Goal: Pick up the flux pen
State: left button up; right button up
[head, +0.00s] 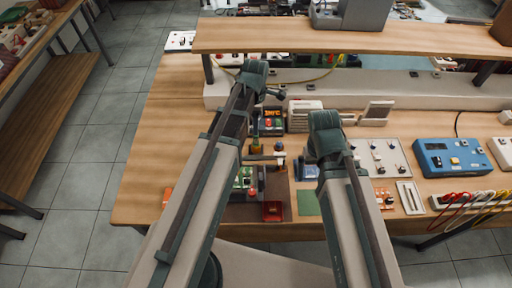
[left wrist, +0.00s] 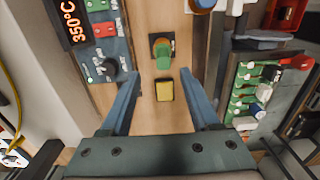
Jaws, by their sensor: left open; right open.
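A small upright green cylinder in a black square base (left wrist: 163,56), which I take to be the flux pen, stands in the left wrist view just beyond and between my left fingertips. My left gripper (left wrist: 158,76) is open and empty, with one blue finger on each side of the gap. In the head view it is low over the bench and partly hidden by my left arm.
A station with an orange 350°C display (left wrist: 73,20) stands left of the left fingers. A green circuit board (left wrist: 254,92) is on their right. An orange and blue round thing (left wrist: 203,4) lies farther ahead. A blue meter (head: 451,157) is at the bench's right.

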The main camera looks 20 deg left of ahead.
aim_at(256, 142)
pick_arm(q)
jog(key=shift+f, duration=0.65)
pick_arm(e)
jog(key=shift+f, duration=0.65)
jog(key=shift+f, duration=0.1)
pick_arm(q)
jog(key=f+b, duration=0.5)
jog(key=shift+s+d+f+b, duration=0.15)
jog(key=shift+s+b, duration=0.05)
jog(key=shift+b, duration=0.15)
pick_arm(e)
notch_tip(256, 142, down, 5)
pick_arm(q)
grip_shut()
